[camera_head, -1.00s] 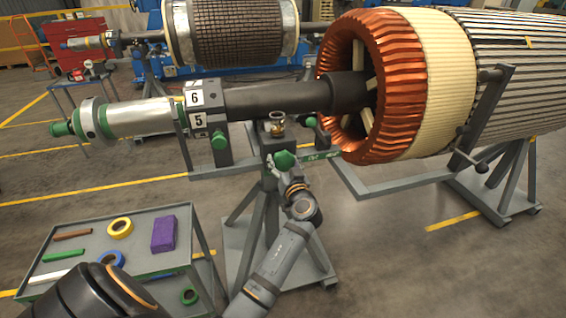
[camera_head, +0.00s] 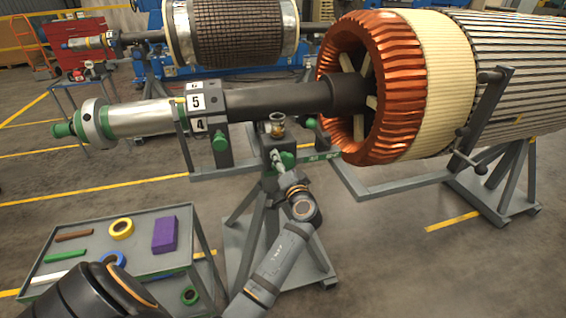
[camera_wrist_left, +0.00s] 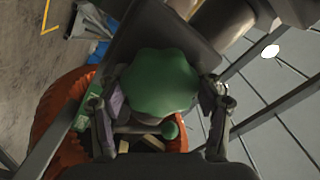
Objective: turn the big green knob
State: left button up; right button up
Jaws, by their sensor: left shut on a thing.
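The big green knob (camera_head: 288,159) is on the front of the grey rotor stand, below a small brass-coloured cup. In the left wrist view the knob (camera_wrist_left: 160,82) is lobed and fills the space between the fingers. My left gripper (camera_head: 284,168) is shut on the knob, with one finger on each side of it in the left wrist view (camera_wrist_left: 160,105). In the head view the gripper partly hides the knob. The shaft collar (camera_head: 196,104) shows 5 and 4, with part of a 6 above. My right gripper is not in view.
A smaller green knob (camera_head: 220,142) is on the stand to the left. The copper winding (camera_head: 345,88) is close on the right. A grey cart (camera_head: 75,215) with tapes and a purple block (camera_head: 164,234) stands lower left. Floor at lower right is mostly clear.

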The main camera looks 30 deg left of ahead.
pick_arm(q)
jog(key=shift+m, duration=0.4)
jog(key=o, duration=1.2)
jog(key=shift+c, duration=0.2)
